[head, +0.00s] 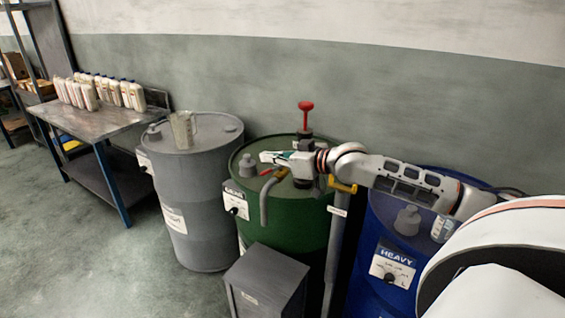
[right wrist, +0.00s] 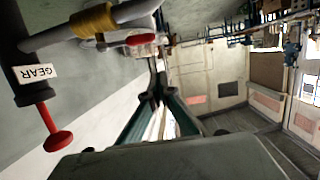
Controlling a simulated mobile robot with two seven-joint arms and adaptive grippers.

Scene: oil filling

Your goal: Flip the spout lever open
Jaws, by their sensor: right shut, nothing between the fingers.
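The green drum (head: 305,228) has a hand pump with a red top handle (head: 306,106). Its grey spout (head: 266,202) bends down over the drum's front, with a yellow band (head: 281,174). A small red lever tip (head: 266,172) shows at the spout; a red piece like it (right wrist: 140,39) shows in the right wrist view near the spout pipe (right wrist: 62,37). My right gripper (head: 266,156) is shut and empty, just above the red lever tip; I cannot tell whether they touch. Its closed fingers also show in the right wrist view (right wrist: 155,97). My left gripper is not in view.
A grey drum (head: 190,200) with a clear jug (head: 183,130) stands left. A blue drum (head: 385,245) marked HEAVY stands right, partly behind my arm. A dark box (head: 265,285) stands in front. A bench (head: 105,120) holds several white bottles (head: 85,92). Floor at lower left is clear.

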